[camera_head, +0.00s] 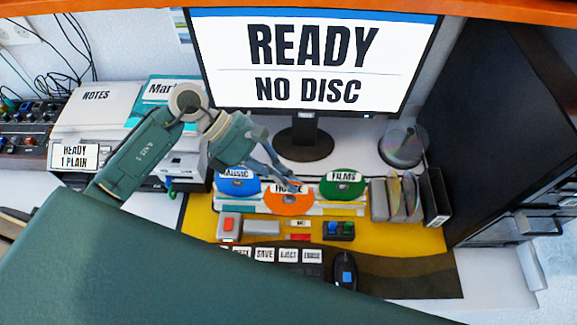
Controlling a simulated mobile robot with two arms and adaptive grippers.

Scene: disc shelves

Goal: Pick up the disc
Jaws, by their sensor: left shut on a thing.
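Three labelled discs stand in a row in a low white rack below the monitor. The blue disc (238,184) reads like "MUSIC", the orange disc (288,203) has a label partly covered by my gripper, and the green disc (343,186) reads "FILMS". My left gripper (291,184) reaches in from the upper left with its fingertips at the top edge of the orange disc, shut on it. The disc's upper middle is hidden behind the fingers. My right gripper is not in view.
The monitor (314,55) reading "READY NO DISC" stands behind the rack. More discs stand in a grey holder (378,199) at right. A spindle case (402,147), a mouse (344,272) and a button box (338,231) are nearby. A dark tower stands far right.

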